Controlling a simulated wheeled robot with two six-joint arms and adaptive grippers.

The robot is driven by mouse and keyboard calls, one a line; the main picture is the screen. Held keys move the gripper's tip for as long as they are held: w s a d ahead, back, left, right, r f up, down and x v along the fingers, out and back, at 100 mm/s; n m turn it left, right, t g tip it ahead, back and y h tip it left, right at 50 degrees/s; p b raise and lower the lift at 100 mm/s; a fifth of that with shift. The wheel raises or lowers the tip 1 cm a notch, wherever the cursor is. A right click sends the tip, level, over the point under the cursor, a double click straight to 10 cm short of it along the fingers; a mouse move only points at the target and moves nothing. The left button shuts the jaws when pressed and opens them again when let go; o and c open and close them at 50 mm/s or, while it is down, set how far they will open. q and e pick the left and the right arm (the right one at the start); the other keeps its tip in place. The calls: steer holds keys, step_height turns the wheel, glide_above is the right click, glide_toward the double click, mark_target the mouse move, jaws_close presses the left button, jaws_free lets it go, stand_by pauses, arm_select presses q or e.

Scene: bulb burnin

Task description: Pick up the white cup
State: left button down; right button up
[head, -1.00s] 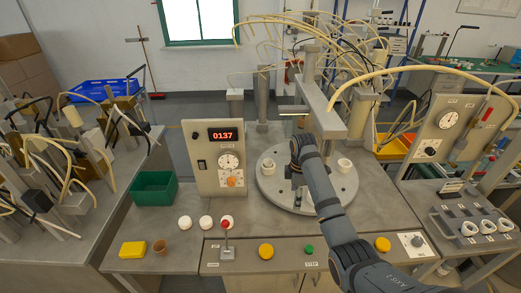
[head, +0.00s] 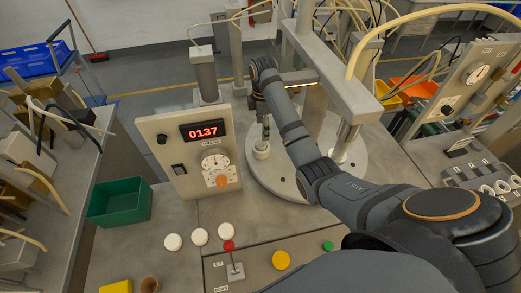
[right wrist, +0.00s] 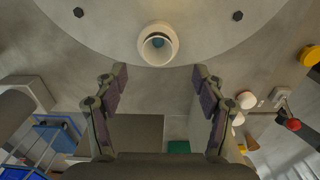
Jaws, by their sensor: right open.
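A white cup (head: 262,150), open at the top, stands on the round grey turntable (head: 272,181) near its left edge. In the right wrist view the white cup (right wrist: 158,44) shows its round mouth, with a darker greenish inside. My right gripper (head: 265,128) is right by this cup in the head view. In the right wrist view my right gripper (right wrist: 160,88) is open and empty; its fingers are apart and the cup lies beyond their tips, roughly between them. My left gripper is not in view.
The control panel (head: 150,132) reading 0137 stands close left of the turntable. A grey press column (head: 318,115) rises behind my right arm. A green bin (head: 118,203), several white caps (head: 199,237) and a red-knobbed lever (head: 235,268) are on the near left bench.

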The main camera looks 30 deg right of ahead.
mark_target(261, 140)
step_height(261, 140, down, 6)
steer(key=b, duration=0.4)
steer(key=shift+w+a, duration=0.15)
steer(key=shift+w+f, duration=0.1)
steer(key=shift+f, duration=0.8)
steer(key=shift+w+f, duration=0.1)
steer(key=shift+f, duration=0.1)
steer(key=shift+c, duration=0.4)
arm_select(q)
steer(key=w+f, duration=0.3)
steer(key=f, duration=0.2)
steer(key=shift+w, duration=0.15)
arm_select(e)
steer(key=c, duration=0.8)
steer(key=shift+r, duration=0.15)
